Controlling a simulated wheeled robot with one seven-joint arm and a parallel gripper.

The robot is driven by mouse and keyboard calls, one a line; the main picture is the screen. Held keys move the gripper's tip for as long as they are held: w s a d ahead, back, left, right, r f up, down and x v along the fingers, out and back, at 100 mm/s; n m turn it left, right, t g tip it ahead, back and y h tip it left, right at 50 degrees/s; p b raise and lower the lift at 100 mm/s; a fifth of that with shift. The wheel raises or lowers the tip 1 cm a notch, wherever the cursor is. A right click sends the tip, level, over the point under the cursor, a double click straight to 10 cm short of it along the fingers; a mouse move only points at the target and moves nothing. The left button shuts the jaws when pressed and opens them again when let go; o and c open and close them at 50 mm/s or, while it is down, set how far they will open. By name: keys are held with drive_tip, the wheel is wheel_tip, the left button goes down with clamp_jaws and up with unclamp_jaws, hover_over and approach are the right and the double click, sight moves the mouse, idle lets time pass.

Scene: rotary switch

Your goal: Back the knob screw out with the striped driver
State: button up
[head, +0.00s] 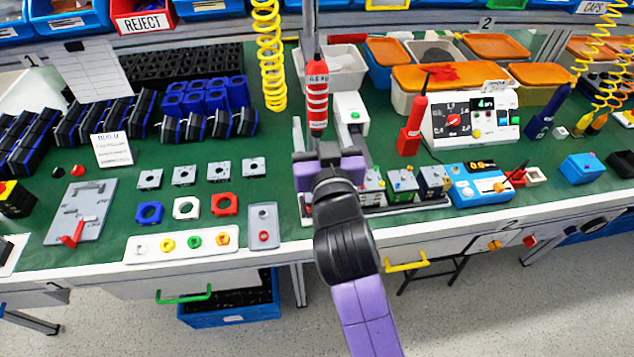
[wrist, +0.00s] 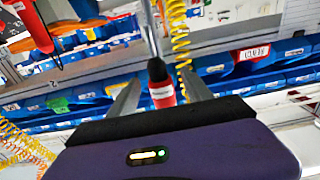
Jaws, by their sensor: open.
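The striped driver (head: 317,95), red with white bands, hangs upright over the bench at the centre in the head view. In the wrist view its red and white body (wrist: 161,85) shows between my two spread fingers, with a gap on each side. My gripper (head: 328,152) is open, just below and in front of the driver in the head view; its fingers also show in the wrist view (wrist: 160,95). Several small switch units (head: 403,183) stand on a rail right of my gripper. I cannot make out the knob screw; my gripper and arm hide part of the rail.
A control box (head: 470,118) stands behind the rail. Yellow coiled hose (head: 270,60) hangs left of the driver. Parts and a grey plate (head: 82,210) cover the left bench.

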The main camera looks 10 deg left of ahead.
drive_tip(key=v, duration=0.6)
drive_tip(key=shift+s, duration=0.3)
idle(0.5)
drive_tip(key=s+r+n+t+y, duration=0.1)
drive_tip(key=s+r+n+y, duration=0.1)
drive_tip(key=s+r, duration=0.15)
drive_tip(key=s+d+f+m+g+h, duration=0.1)
drive_tip(key=s+d+f, duration=0.3)
drive_tip(key=s+d, duration=0.4)
drive_tip(key=s+d+f+m+g+h, duration=0.1)
drive_tip(key=s+d+f, duration=0.4)
drive_tip(key=s, duration=0.9)
drive_tip(key=s+d+f+m+g+h, duration=0.1)
drive_tip(key=s+d+f+m+h, duration=0.2)
drive_tip(key=s+d, duration=0.8)
wheel_tip(320, 180, down, 2)
drive_tip(key=shift+s+f+g+h, duration=0.1)
drive_tip(key=shift+s+g+h, duration=0.25)
drive_tip(key=shift+h, duration=0.65)
drive_tip(key=shift+d, duration=0.1)
drive_tip(key=shift+c, duration=0.5)
